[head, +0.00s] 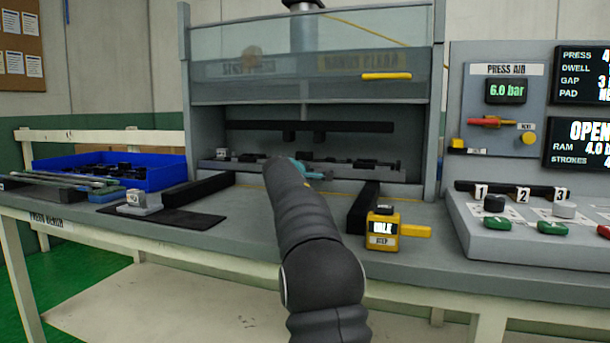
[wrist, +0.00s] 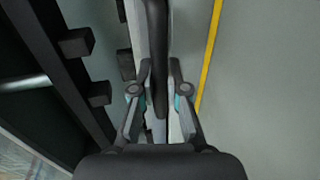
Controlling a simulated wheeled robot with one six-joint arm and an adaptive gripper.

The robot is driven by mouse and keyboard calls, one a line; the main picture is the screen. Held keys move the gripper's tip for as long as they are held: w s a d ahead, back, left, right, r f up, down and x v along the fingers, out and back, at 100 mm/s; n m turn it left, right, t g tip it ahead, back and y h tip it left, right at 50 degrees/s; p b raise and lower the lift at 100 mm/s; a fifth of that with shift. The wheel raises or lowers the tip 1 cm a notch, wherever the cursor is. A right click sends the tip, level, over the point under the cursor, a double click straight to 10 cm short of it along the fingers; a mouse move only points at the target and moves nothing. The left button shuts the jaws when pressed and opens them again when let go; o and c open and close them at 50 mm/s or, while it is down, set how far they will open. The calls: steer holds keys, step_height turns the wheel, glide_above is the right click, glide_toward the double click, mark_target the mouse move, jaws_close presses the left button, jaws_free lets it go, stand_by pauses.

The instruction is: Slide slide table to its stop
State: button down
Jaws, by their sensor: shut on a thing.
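The slide table (head: 240,167) is a long, low grey plate inside the press opening in the head view, with small dark fixtures on it. My gripper (head: 318,172) is at its front edge, mostly hidden behind my dark arm; its teal parts show. In the wrist view my gripper (wrist: 160,68) has a finger on each side of a dark bar (wrist: 157,35) and is shut on it. The bar runs along the grey edge of the table; it looks like the table's front handle. The stop cannot be made out.
The clear guard (head: 300,75) is raised above the opening. Dark rails (head: 362,207) flank the bench front, with a yellow block (head: 383,232) beside the right one. A blue tray (head: 110,170) stands at left, a button console (head: 535,225) at right. A yellow line (wrist: 208,60) marks the bench.

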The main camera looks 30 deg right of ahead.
steer(key=c, duration=1.2)
jaws_free()
steer(key=shift+d, duration=0.25)
steer(key=shift+a, duration=0.1)
steer(key=shift+a, duration=0.15)
steer(key=shift+s+a+r, duration=0.1)
steer(key=shift+s+a, duration=0.1)
steer(key=v, duration=1.1)
steer(key=shift+s+a, duration=0.1)
